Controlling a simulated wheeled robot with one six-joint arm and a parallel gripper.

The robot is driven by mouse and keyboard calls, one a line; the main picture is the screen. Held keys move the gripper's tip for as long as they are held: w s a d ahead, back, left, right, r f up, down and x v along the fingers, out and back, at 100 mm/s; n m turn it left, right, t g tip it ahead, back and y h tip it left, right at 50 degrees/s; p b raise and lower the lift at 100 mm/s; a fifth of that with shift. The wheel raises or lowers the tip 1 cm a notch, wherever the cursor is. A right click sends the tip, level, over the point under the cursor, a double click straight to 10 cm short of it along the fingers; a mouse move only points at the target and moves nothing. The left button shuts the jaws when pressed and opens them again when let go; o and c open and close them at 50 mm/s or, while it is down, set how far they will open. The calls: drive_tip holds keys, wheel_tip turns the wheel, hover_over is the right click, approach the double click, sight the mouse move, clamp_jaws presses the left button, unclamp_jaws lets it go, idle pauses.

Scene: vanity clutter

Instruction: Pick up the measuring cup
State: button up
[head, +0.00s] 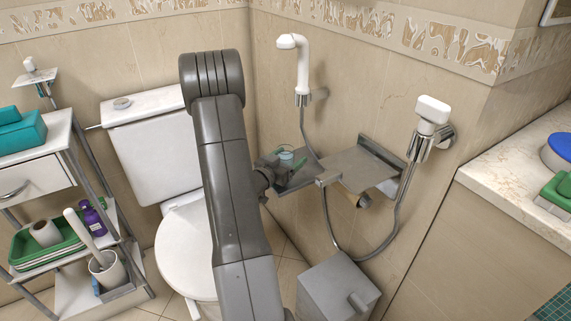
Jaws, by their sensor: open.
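A small pale blue, see-through cup (286,155) shows beside the wall shelf, right of my arm; it looks like the measuring cup, but it is too small to be sure. My gripper (288,174) is open at the cup, its dark grey parts around and below it. I cannot tell whether they touch it. A small green thing (299,164) shows beside the cup. My arm hides part of the area left of the gripper.
A grey metal shelf (357,166) is on the wall, with a hose (327,215) hanging near it. A toilet (150,130) stands behind my arm. A grey bin (338,285) stands below. A cluttered cart (40,180) is left; a counter (515,160) is right.

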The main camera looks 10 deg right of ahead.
drive_tip(key=shift+w+d, duration=0.15)
drive_tip(key=c, duration=1.2)
drive_tip(key=shift+r, duration=0.15)
